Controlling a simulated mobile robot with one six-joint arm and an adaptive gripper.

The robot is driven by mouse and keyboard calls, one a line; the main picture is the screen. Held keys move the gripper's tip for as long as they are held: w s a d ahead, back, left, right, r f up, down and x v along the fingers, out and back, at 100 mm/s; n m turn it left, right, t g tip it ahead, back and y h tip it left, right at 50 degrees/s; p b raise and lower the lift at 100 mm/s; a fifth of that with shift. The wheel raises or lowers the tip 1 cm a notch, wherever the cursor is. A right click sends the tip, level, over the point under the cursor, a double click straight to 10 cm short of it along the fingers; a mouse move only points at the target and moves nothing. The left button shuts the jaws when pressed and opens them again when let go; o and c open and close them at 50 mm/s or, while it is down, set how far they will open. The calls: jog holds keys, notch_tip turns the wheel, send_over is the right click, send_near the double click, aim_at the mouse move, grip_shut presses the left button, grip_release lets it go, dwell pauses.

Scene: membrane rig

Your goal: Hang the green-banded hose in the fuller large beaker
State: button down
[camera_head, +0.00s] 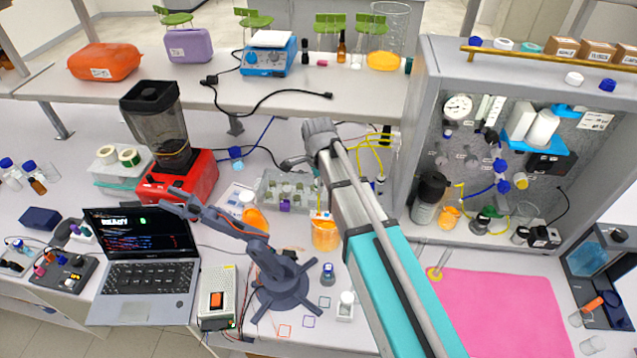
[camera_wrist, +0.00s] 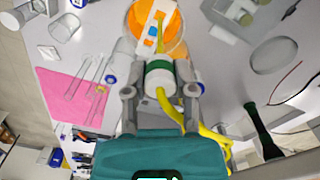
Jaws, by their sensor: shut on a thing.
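In the wrist view my gripper (camera_wrist: 160,92) is shut on the hose's white end piece with a green band (camera_wrist: 159,72); yellow tubing (camera_wrist: 194,112) trails from it to the lower right. Beyond the end piece is a beaker of orange liquid (camera_wrist: 154,14), with small orange and blue pieces at it. It appears to be the beaker (camera_head: 325,236) beside my arm in the head view. I cannot tell whether the hose touches it. Another large beaker (camera_head: 386,28), on the back shelf, holds a shallow orange layer.
A grey rack with small bottles (camera_head: 283,192) and an orange-filled vessel (camera_head: 253,218) stand left of the near beaker. A dark small robot arm (camera_head: 280,283), a laptop (camera_head: 147,268) and a blender (camera_head: 160,135) crowd the left. A pink mat (camera_head: 500,310) lies at right.

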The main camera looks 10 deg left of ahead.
aim_at(318, 212)
jog(key=shift+f+b, duration=6.25)
jog(key=shift+c, duration=1.8)
grip_release()
jog(key=shift+r, duration=0.2)
notch_tip(318, 212, up, 12)
jog(key=p, duration=1.2)
